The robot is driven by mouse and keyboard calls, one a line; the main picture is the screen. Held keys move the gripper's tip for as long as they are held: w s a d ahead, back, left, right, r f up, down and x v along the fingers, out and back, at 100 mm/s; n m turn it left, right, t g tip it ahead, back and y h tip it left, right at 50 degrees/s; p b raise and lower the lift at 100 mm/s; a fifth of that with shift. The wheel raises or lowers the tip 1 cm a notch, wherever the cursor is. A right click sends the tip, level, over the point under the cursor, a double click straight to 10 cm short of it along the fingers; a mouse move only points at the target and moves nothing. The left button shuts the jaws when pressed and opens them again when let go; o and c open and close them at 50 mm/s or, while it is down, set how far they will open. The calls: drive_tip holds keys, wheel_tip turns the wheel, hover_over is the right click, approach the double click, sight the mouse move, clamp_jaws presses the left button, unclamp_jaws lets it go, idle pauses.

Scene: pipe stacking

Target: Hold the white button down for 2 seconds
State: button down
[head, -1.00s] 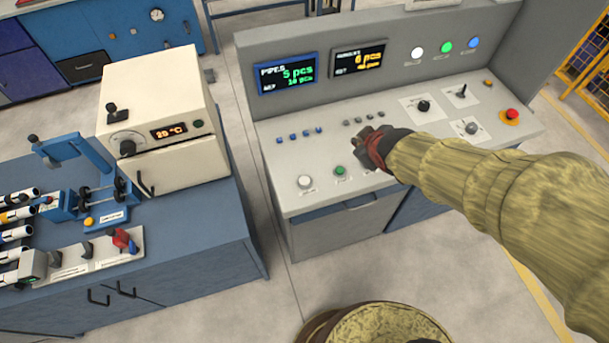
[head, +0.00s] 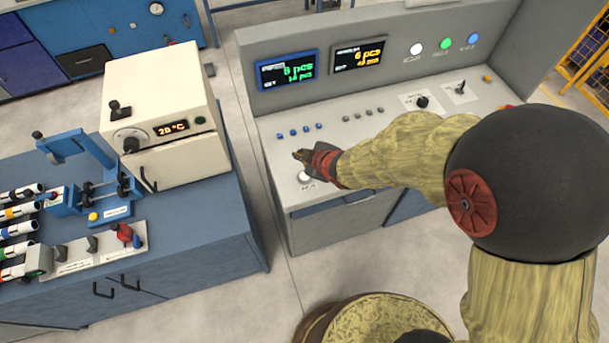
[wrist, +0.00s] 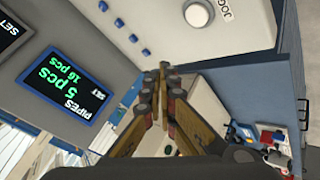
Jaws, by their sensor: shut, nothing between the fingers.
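The white button (head: 304,177) is a round knob at the front left of the grey control panel. In the head view my arm comes from the right, and my gripper (head: 299,156) is over the panel just behind the button, partly covering its area. In the wrist view the white button (wrist: 198,13) is at the top, beside a label reading JOG. My gripper (wrist: 164,70) is shut with nothing between its fingertips, and the tips are clearly apart from the button. The button looks unpressed, though its height is hard to judge.
Several small blue buttons (head: 300,131) lie behind the gripper on the panel (head: 270,150). A display (head: 288,83) stands on the upright back. A white oven-like box (head: 165,115) and a pipe rack are on the blue bench to the left.

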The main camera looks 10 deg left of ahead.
sight(303, 177)
drive_tip(key=shift+f+b, duration=3.6)
drive_tip(key=shift+f, duration=0.7)
drive_tip(key=shift+f+b, duration=0.4)
drive_tip(key=shift+f+b, duration=0.35)
drive_tip(key=shift+f, duration=0.05)
idle(1.2)
drive_tip(key=shift+r+p, duration=0.65)
drive_tip(key=shift+r, duration=0.2)
drive_tip(key=shift+r, duration=0.1)
drive_tip(key=shift+r+p, duration=2.1)
drive_tip(key=shift+r, duration=0.3)
